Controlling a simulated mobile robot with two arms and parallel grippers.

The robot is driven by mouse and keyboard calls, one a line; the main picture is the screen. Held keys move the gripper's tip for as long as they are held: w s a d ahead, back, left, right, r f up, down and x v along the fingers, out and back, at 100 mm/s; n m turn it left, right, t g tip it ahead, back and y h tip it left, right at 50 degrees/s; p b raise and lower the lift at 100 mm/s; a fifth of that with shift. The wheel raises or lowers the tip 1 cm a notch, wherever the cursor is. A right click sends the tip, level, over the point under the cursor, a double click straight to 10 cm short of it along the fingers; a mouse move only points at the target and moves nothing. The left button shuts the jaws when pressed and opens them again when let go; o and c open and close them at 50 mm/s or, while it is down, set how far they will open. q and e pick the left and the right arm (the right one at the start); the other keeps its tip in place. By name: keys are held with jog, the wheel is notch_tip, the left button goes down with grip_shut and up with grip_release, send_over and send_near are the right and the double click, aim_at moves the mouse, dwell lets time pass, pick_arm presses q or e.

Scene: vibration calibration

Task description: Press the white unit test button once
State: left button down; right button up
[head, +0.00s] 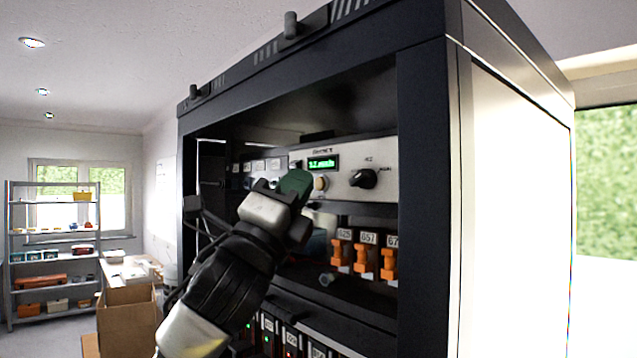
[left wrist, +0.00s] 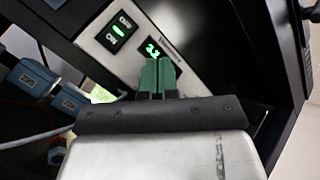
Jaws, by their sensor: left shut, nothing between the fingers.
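The white unit (head: 345,157) is a pale front panel set in a black rack cabinet. It has a lit green display (head: 322,163), a black knob (head: 364,178) and a round pale button (head: 320,184) under the display. I cannot read the button's label. My left gripper (head: 296,184) is shut and empty, its green fingertips in front of the panel just left of that button. I cannot tell whether they touch the panel. In the left wrist view the green fingertips (left wrist: 157,76) are together beside a lit display (left wrist: 152,47) and hide part of the panel. My right gripper is not in view.
The black cabinet frame (head: 422,160) borders the opening on the right. Below the unit are orange switches (head: 365,258) with number labels. Blue labelled connectors (left wrist: 32,78) and cables show in the left wrist view. A shelf rack (head: 52,250) and a cardboard box (head: 128,318) stand at the left.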

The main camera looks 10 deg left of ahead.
pick_arm(q)
jog(key=shift+w+d, duration=0.2)
jog(key=shift+w, duration=0.1)
dwell(0.8)
jog(key=shift+s+a, duration=0.45)
jog(key=shift+s, duration=0.15)
dwell(0.4)
jog(key=s+a, duration=0.1)
jog(key=s, duration=0.1)
jog(key=s+a, duration=0.2)
dwell(0.3)
dwell(1.2)
